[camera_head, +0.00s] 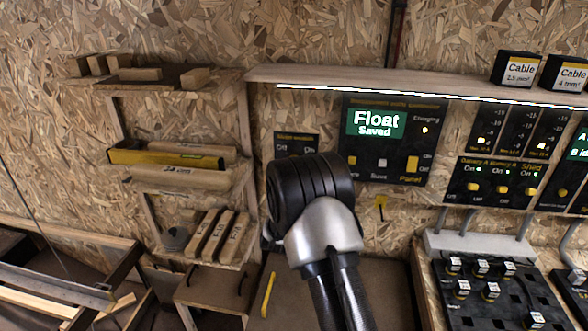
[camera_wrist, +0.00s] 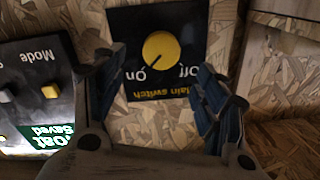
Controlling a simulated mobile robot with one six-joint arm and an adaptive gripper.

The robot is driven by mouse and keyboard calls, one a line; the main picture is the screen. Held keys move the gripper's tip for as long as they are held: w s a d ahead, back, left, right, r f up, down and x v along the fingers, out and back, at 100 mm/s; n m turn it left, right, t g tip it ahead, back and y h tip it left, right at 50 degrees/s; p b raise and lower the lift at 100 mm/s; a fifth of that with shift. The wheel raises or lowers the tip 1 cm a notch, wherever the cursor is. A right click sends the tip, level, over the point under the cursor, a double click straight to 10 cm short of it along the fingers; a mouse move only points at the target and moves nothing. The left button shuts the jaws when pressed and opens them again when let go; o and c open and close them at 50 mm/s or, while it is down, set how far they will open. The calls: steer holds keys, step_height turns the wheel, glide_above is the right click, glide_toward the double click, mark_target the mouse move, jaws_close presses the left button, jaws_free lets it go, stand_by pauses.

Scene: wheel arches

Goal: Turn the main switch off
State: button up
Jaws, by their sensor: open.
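The main switch panel (camera_wrist: 212,22) is black and appears upside down in the wrist view, with a round yellow knob (camera_wrist: 162,50) in its middle. The knob's dark mark appears to point at "On"; "Off" is printed on the other side. My gripper (camera_wrist: 161,62) is open, with a finger on either side of the knob and nothing between them; I cannot tell how far off the knob is. In the head view the panel (camera_head: 297,138) shows only its top part, and my wrist hides the knob and fingers.
A display panel (camera_head: 376,122) reading "Float Saved" stands close beside the switch, with small buttons. A lit shelf (camera_head: 330,78) runs above. A wooden rack (camera_head: 249,130) stands to the left. More panels with yellow knobs (camera_head: 502,189) and a black socket board (camera_head: 500,300) are at the right.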

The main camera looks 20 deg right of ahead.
steer(key=b+x, duration=0.1)
steer(key=x, duration=0.6)
steer(key=shift+w, duration=0.4)
steer(key=shift+d, duration=0.15)
steer(key=c, duration=1.1)
steer(key=shift+o, duration=0.2)
steer(key=shift+n, duration=0.3)
steer(key=shift+n+g+p, duration=0.3)
steer(key=shift+n+p, duration=2.1)
steer(key=shift+n, duration=6)
